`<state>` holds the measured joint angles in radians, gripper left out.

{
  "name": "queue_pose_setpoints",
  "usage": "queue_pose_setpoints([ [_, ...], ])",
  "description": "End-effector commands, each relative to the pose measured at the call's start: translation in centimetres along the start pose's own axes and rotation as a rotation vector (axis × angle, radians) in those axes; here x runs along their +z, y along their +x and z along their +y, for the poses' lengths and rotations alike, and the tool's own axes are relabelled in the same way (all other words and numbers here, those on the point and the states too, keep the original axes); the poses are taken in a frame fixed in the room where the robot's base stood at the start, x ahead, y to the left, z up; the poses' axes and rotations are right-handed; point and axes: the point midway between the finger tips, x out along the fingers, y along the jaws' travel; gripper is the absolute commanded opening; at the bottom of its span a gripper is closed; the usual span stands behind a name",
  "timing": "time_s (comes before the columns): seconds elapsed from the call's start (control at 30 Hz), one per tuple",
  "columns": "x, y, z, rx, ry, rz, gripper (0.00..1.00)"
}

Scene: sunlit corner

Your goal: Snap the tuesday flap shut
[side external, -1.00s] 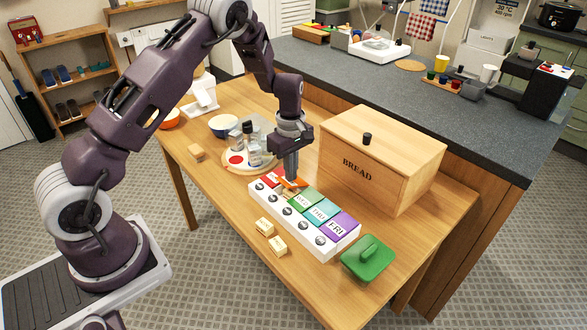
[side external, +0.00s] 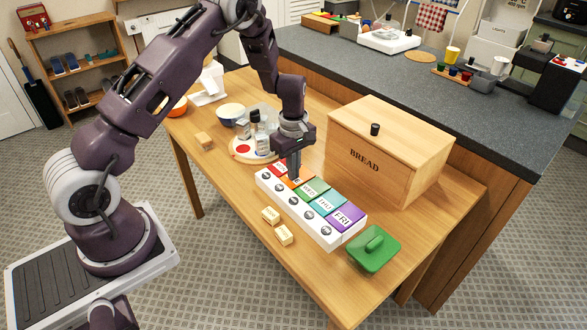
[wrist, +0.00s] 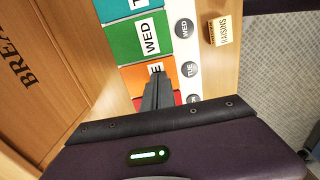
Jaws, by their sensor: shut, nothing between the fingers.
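The white weekly box (side external: 293,212) lies on the wooden table with a row of coloured, labelled flaps. The orange tuesday flap (side external: 289,183) is second in the row, between red and green WED (wrist: 140,38). The tuesday flap (wrist: 136,77) lies about level with its neighbours in the wrist view; whether it is latched I cannot tell. My gripper (side external: 297,181) is shut and empty, pointing down. Its fingertips (wrist: 157,78) are at the tuesday flap, seemingly touching it, and hide part of its label. The other flaps look closed.
A wooden bread box (side external: 388,150) stands close behind the weekly box. A green lid (side external: 373,250) lies at its right end. A round board (side external: 246,148) with jars stands to the left.

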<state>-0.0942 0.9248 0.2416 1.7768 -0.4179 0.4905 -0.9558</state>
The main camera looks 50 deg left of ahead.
Motion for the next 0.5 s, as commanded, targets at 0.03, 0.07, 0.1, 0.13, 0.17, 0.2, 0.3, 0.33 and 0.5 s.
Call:
queue_pose_setpoints([
  [0.03,0.0,0.0,0.0,0.0,0.0,0.0,0.0],
  [0.07,0.0,0.0,0.0,0.0,0.0,0.0,0.0],
  [0.1,0.0,0.0,0.0,0.0,0.0,0.0,0.0],
  [0.13,0.0,-0.1,0.0,0.0,0.0,0.0,0.0],
  [0.17,0.0,-0.2,0.0,0.001,0.0,0.001,0.0],
  [0.2,0.0,-0.5,0.1,0.002,0.0,0.001,0.0],
  [0.3,0.0,-1.7,0.1,0.003,0.001,0.001,0.0],
  [0.33,0.0,-2.0,0.1,0.003,0.001,0.001,0.0],
  [0.5,0.0,-4.1,0.1,0.003,0.002,0.001,0.0],
])
